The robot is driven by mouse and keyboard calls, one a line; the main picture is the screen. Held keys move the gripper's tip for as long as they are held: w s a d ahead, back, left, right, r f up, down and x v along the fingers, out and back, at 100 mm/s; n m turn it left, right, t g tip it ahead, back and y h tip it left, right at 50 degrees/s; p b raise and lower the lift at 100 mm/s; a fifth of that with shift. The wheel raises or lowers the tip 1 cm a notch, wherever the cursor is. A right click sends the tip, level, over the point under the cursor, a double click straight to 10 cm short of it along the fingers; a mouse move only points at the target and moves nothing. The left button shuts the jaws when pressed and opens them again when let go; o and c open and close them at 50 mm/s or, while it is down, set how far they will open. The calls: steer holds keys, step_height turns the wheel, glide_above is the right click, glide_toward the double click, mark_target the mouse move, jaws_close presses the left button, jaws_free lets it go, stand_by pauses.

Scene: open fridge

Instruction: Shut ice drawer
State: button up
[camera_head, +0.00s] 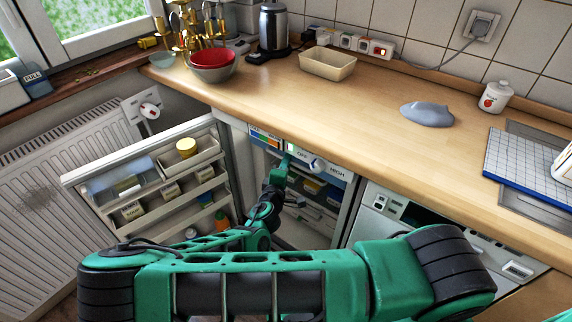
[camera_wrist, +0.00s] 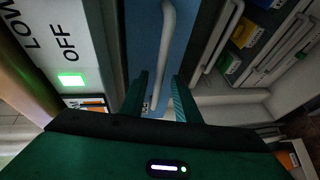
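The open fridge (camera_head: 350,205) stands under the counter, with a control panel (camera_head: 303,155) marked OFF and HIGH at its top. In the wrist view, a blue front with a white bar handle (camera_wrist: 166,45) lies just below that panel; it looks like the ice drawer. How far out it stands I cannot tell. My gripper (camera_wrist: 160,80) is open, its two dark green fingers apart. The bar runs down the picture between them; whether they touch it I cannot tell. In the head view my gripper (camera_head: 283,165) is at the upper left of the fridge opening, partly hidden.
The fridge door (camera_head: 140,165) stands open to the left, its shelves holding jars and boxes. More fridge drawers (camera_wrist: 215,40) with white bars show at right in the wrist view. The counter (camera_head: 360,125) is above; a white appliance (camera_head: 395,215) stands right of the fridge.

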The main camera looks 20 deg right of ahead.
steer(key=shift+w+d, duration=0.3)
steer(key=shift+w, duration=0.2)
steer(key=shift+f, duration=0.1)
jaws_close()
